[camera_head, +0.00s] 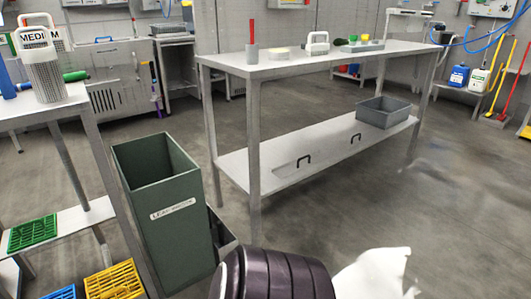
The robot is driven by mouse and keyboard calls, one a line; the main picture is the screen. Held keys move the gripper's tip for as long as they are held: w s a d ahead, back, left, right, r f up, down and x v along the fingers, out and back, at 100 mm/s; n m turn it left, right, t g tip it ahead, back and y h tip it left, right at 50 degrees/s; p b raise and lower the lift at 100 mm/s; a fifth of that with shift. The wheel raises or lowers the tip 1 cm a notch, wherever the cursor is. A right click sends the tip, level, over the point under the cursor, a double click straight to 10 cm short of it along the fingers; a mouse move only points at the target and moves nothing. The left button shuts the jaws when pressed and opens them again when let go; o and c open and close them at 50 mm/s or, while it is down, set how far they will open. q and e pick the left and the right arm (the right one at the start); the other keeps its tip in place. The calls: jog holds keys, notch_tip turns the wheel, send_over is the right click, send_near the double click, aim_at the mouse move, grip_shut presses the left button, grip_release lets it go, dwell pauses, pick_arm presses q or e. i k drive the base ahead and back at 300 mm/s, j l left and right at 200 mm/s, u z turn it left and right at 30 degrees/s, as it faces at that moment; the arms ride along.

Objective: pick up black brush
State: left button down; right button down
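I cannot make out a black brush in the head view. A steel table (290,68) in the middle carries several small items. Among them are a grey holder (252,54) with a red upright stick, a pale round item (279,54), a white-handled item (317,44) and a group of green and grey items (360,45) too small to tell apart. Neither of my grippers shows in the view.
A tall green-grey bin (165,215) stands between the table and a left bench (30,106). That bench holds a grey perforated container (44,75). A grey tub (383,112) sits on the table's lower shelf.

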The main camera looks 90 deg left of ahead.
aim_at(222, 241)
jog(key=u, duration=1.95)
